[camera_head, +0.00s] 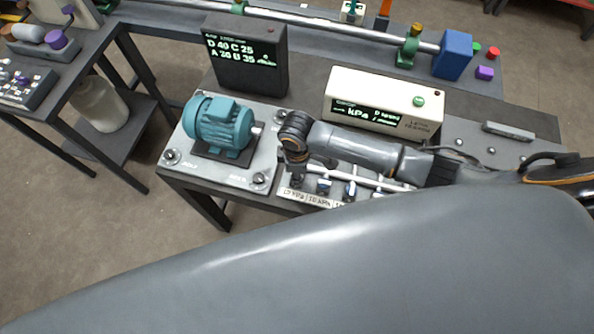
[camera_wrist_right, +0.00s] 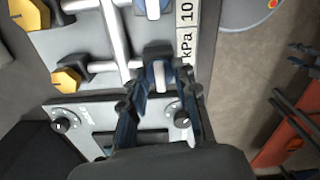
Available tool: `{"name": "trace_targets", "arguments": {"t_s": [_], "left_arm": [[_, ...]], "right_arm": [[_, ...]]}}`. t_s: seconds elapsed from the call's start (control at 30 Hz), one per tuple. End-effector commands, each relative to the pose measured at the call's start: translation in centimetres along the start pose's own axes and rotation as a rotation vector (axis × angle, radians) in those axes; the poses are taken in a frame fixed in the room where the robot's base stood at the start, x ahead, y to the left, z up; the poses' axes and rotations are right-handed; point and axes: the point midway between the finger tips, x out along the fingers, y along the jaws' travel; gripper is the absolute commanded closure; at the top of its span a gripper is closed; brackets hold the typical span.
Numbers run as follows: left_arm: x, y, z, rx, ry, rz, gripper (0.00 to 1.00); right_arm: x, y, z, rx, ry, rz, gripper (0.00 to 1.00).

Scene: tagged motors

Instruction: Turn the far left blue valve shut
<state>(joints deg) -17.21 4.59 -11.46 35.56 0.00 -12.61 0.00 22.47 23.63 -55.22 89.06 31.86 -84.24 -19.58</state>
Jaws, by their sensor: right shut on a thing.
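My right gripper (camera_head: 297,178) reaches down from my right arm onto the left end of the valve row, next to the plate of the teal motor. The far left blue valve is mostly hidden under it in the head view. In the right wrist view, my gripper (camera_wrist_right: 162,92) has its two dark fingers closed around the blue valve handle (camera_wrist_right: 157,72), one on each side. Other blue valves (camera_head: 324,185) stand to the right along the row, and one shows at the top of the wrist view (camera_wrist_right: 150,8). My left gripper is not in view.
The teal motor (camera_head: 220,125) sits on a grey plate with knobs, close left of the right gripper. A white kPa meter (camera_head: 384,103) and a dark display box (camera_head: 246,55) stand behind. Yellow hexagonal knobs (camera_wrist_right: 66,79) lie beside the pipe. Labels run along the panel's front edge.

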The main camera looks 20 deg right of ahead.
Motion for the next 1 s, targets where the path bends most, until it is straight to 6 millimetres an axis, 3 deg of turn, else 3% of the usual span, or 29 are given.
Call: {"name": "trace_targets", "arguments": {"t_s": [0.1,0.13,0.23,0.53,0.67,1.0], "left_arm": [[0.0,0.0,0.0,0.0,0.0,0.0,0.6],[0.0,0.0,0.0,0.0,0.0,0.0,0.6],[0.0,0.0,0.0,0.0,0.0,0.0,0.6],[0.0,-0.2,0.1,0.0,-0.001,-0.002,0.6],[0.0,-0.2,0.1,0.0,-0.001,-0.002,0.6],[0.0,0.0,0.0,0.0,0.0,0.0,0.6]], "right_arm": [[0.0,0.0,0.0,-0.001,0.001,0.001,1.0],[0.0,0.0,0.0,-0.001,0.001,0.001,0.67],[0.0,0.0,0.0,-0.001,0.001,0.001,0.48],[-0.1,0.0,0.0,0.0,0.0,0.0,0.48],[-1.1,0.1,-0.1,0.0,0.002,0.002,0.48],[-8.0,0.1,-0.1,-0.001,0.003,0.003,0.48]]}}
